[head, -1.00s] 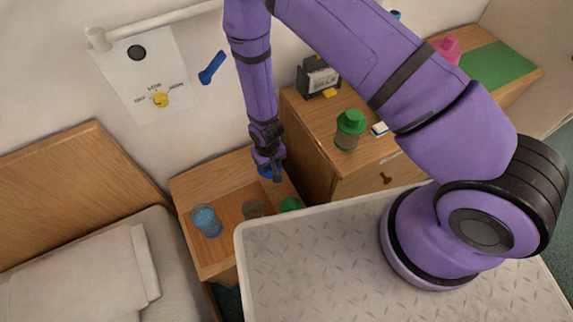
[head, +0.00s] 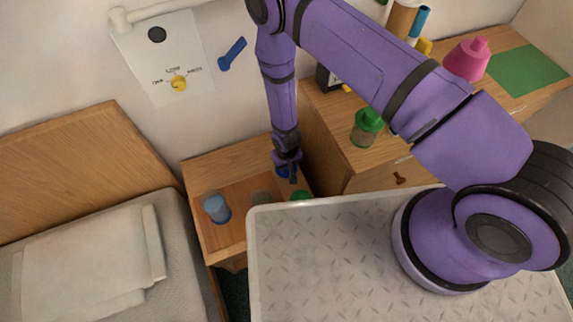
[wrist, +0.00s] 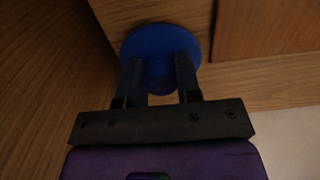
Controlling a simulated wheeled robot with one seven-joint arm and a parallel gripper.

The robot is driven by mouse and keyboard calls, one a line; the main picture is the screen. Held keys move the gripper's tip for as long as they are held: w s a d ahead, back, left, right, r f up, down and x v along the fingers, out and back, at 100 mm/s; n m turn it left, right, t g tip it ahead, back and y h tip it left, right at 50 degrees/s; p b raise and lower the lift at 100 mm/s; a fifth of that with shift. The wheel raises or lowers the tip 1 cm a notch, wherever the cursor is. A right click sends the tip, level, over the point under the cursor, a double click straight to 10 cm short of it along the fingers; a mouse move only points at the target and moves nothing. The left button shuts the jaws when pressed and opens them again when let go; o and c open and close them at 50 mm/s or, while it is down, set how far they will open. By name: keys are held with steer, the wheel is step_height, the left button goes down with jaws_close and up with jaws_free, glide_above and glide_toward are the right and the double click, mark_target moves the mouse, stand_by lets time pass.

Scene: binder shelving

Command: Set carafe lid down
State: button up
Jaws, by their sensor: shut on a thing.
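My gripper (wrist: 160,80) is shut on the blue carafe lid (wrist: 160,40), a round disc with a knob between my fingers. In the head view my gripper (head: 288,173) is low over the back right part of the small wooden bedside table (head: 205,168). The lid (head: 282,172) shows there partly behind my fingers. I cannot tell whether it touches the wood. A clear carafe with blue contents (head: 216,208) stands at the left of the table, with no lid visible on it.
A clear cup (head: 262,198) and a green thing (head: 300,196) are near the table's front right. A taller cabinet (head: 335,160) rises just right of my gripper, bearing a green-lidded jar (head: 366,128). The bed (head: 90,260) is on the left.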

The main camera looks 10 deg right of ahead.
steer(key=shift+f, duration=0.2)
steer(key=o, duration=0.9)
step_height(320, 180, up, 12)
steer(key=shift+r, duration=0.15)
stand_by(0.3)
